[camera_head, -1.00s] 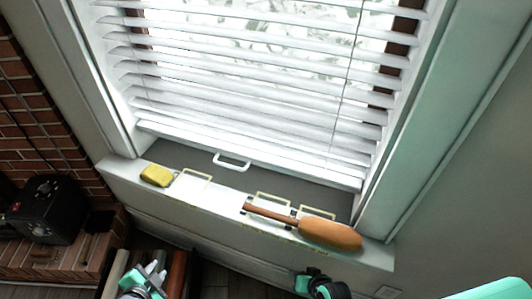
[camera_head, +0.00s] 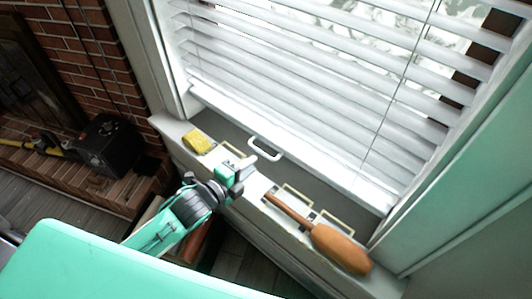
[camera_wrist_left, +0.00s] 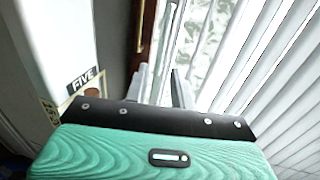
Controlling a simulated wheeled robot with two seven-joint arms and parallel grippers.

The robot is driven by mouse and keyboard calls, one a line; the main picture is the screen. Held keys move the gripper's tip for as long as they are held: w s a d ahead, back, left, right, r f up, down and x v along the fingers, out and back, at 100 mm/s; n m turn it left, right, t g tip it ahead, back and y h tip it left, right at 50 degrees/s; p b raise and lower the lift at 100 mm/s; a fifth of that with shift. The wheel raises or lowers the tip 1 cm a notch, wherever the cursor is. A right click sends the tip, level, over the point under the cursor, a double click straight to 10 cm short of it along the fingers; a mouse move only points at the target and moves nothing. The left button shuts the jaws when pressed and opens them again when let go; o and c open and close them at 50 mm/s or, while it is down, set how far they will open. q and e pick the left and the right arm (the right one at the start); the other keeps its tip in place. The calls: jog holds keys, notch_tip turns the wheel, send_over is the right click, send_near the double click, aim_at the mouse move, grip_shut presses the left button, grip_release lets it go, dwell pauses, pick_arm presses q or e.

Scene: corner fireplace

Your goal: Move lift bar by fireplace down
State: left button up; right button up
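The lift bar (camera_head: 265,149) is a white handle at the bottom edge of the white window blind (camera_head: 300,90), above the sill. My left gripper (camera_head: 247,164) is close beside it, just left of and below the bar in the head view. In the left wrist view my left gripper's fingers (camera_wrist_left: 160,88) stand apart, pointing along the blind slats. A pale narrow piece (camera_wrist_left: 170,40) shows beyond the fingers; I cannot tell whether it is the lift bar. Contact with the bar is not visible. My right gripper is out of view.
On the white sill (camera_head: 285,232) lie a yellow sponge (camera_head: 198,141) and a brown duster-like object (camera_head: 340,248) with a long handle. A black box (camera_head: 105,145) stands on the brick hearth at left. A "FIVE" label (camera_wrist_left: 86,80) shows in the wrist view.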

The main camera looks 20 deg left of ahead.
aim_at(265, 154)
pick_arm(q)
jog(key=x, duration=0.7)
jog(key=shift+w+d, duration=0.1)
jog(key=shift+w, duration=0.15)
grip_shut()
